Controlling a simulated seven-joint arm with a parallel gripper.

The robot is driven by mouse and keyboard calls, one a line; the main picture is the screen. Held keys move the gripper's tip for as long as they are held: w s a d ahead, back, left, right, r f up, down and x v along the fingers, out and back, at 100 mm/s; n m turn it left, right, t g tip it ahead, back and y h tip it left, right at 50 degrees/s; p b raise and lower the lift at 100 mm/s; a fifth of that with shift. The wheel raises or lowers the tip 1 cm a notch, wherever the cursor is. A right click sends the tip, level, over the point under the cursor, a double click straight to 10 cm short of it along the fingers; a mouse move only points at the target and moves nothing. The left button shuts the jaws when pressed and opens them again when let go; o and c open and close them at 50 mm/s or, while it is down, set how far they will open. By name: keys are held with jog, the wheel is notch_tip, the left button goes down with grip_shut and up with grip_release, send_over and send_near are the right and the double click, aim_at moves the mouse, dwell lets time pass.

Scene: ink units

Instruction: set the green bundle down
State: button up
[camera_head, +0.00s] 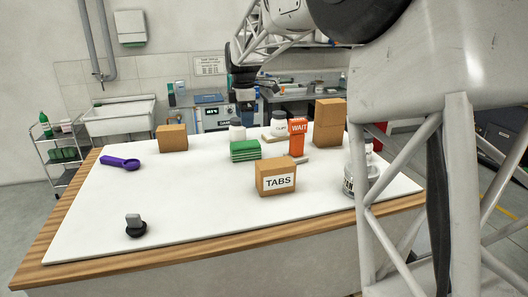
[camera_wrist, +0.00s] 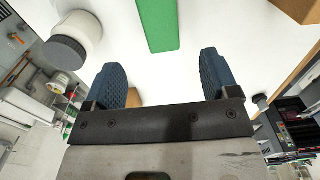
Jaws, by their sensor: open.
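The green bundle (camera_head: 245,151), a flat stack of green layers, rests on the white tabletop near the middle. In the wrist view the green bundle (camera_wrist: 158,22) shows as a green strip at the top edge, ahead of and between the fingers, with clear space to either finger. My gripper (camera_wrist: 160,62) is open, its two blue ridged fingers wide apart with nothing between them. In the head view my gripper (camera_head: 245,98) hangs above and behind the bundle, apart from it; its fingers are hard to make out.
White jars (camera_head: 237,131) stand just behind the bundle; one jar (camera_wrist: 75,38) shows left of the fingers. An orange WAIT box (camera_head: 297,140), a TABS carton (camera_head: 277,178) and stacked cartons (camera_head: 328,121) are to the right. A purple scoop (camera_head: 120,163) lies left. The table's left front is mostly clear.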

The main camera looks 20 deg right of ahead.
jog(key=shift+s, duration=0.1)
jog(key=s+f+m+t, duration=0.1)
jog(key=s+f+m, duration=0.2)
jog(key=s, duration=1.3)
jog(key=s+f+m, duration=0.3)
jog(key=s+m, duration=0.6)
jog(key=s, duration=0.7)
jog(key=s+f+m+t, duration=0.1)
jog(key=s+f+m, duration=0.2)
jog(key=s, duration=1.3)
jog(key=m, duration=0.3)
jog(key=shift+s+d+f+t, duration=0.15)
jog(key=shift+d+f+t, duration=0.05)
jog(key=shift+f+t, duration=0.1)
